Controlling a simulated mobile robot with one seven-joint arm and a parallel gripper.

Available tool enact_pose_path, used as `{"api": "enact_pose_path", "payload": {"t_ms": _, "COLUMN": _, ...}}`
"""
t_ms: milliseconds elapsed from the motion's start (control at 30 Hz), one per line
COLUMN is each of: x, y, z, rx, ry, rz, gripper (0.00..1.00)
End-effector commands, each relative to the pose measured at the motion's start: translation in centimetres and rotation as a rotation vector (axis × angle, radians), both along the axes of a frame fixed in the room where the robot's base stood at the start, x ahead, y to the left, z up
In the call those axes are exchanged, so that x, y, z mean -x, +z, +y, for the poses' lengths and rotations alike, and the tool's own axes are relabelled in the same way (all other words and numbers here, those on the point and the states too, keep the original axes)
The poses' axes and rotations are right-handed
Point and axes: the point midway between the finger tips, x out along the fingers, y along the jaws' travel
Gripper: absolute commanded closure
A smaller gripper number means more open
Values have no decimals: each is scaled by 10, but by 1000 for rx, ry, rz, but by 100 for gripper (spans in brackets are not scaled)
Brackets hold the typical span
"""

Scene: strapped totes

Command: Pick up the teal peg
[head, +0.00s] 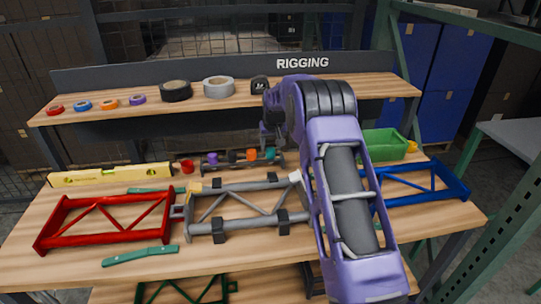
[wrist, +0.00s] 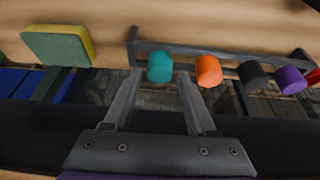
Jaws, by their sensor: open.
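The teal peg (head: 270,154) stands at the right end of a dark peg rack (head: 216,168) on the bench. In the wrist view the teal peg (wrist: 160,67) appears just beyond and between the fingertips. My gripper (head: 272,138) is above and behind the rack's right end, partly hidden by my purple arm. In the wrist view my gripper (wrist: 159,84) is open, with nothing held. Whether the fingers touch the peg cannot be told. The orange peg (wrist: 208,70) is close beside the right finger.
Black (wrist: 253,75) and purple (wrist: 291,80) pegs share the rack. Red (head: 105,220), grey (head: 245,228) and blue (head: 425,185) frames lie on the bench. Tape rolls (head: 176,91) line the shelf behind.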

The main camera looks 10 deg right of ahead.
Motion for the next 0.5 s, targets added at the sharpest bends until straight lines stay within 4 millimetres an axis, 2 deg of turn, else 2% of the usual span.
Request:
{"api": "enact_pose_path", "payload": {"t_ms": 100, "x": -7, "y": -17, "z": 0, "rx": 0, "ry": 0, "rz": 1, "gripper": 44}}
{"api": "enact_pose_path", "payload": {"t_ms": 200, "x": -11, "y": -24, "z": 0, "rx": 0, "ry": 0, "rz": 0, "gripper": 44}}
{"api": "enact_pose_path", "payload": {"t_ms": 467, "x": -12, "y": -26, "z": 0, "rx": 0, "ry": 0, "rz": -1, "gripper": 44}}
{"api": "enact_pose_path", "payload": {"t_ms": 500, "x": -12, "y": -26, "z": 0, "rx": 0, "ry": 0, "rz": -1, "gripper": 49}}
